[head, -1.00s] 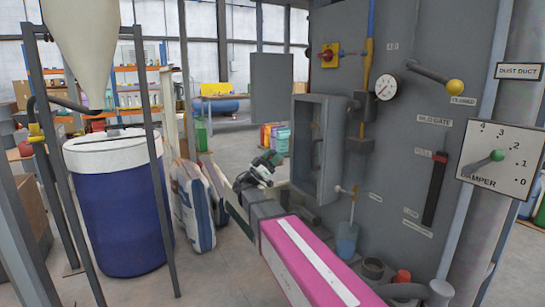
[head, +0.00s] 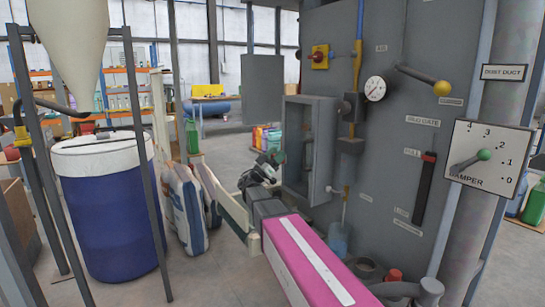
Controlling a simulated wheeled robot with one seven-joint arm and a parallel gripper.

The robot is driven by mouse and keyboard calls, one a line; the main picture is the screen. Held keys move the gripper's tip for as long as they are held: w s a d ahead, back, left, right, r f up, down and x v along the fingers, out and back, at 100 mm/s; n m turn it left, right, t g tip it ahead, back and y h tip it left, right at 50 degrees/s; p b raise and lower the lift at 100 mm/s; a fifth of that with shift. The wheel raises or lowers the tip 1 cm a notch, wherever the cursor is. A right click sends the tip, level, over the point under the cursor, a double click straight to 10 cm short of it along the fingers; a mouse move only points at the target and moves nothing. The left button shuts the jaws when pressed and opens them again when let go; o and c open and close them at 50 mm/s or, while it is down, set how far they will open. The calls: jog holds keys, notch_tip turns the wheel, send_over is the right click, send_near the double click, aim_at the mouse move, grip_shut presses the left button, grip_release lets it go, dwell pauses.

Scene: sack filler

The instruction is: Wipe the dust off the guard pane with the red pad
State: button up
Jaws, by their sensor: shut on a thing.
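The wall cabinet (head: 308,150) is a grey frame with a dull, greyish inset face, seen at a steep angle. I take that face as the guard pane (head: 298,147), and dust on it is too small to tell. My gripper (head: 268,163) is just left of the cabinet's lower left edge, at the end of my pink arm. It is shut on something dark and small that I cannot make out. No red pad shows clearly in the jaws. A small red object (head: 394,275) sits at the lower right by a dark cup (head: 366,268).
A blue drum (head: 108,215) with a white top stands at the left under a hopper (head: 68,45). Filled sacks (head: 188,210) stand behind my arm. A grey panel (head: 262,88) hangs left of the cabinet. A gauge (head: 375,88), yellow-knobbed lever (head: 442,88) and damper plate (head: 488,165) are at the right.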

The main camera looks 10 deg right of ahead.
jog(key=shift+w+d, duration=0.3)
jog(key=shift+d, duration=0.45)
dwell(0.8)
jog(key=shift+s+d, duration=0.35)
jog(key=shift+s, duration=0.6)
jog(key=shift+s+d, duration=0.3)
jog(key=shift+s, duration=0.6)
jog(key=shift+d, duration=0.15)
jog(key=shift+w, duration=0.1)
jog(key=shift+w+a, duration=0.25)
jog(key=shift+w, duration=0.35)
jog(key=shift+w+a, duration=0.2)
jog(key=shift+w, duration=0.45)
jog(key=shift+w+a, duration=0.25)
jog(key=shift+w, duration=0.35)
jog(key=shift+t, duration=0.3)
jog(key=shift+a, duration=0.15)
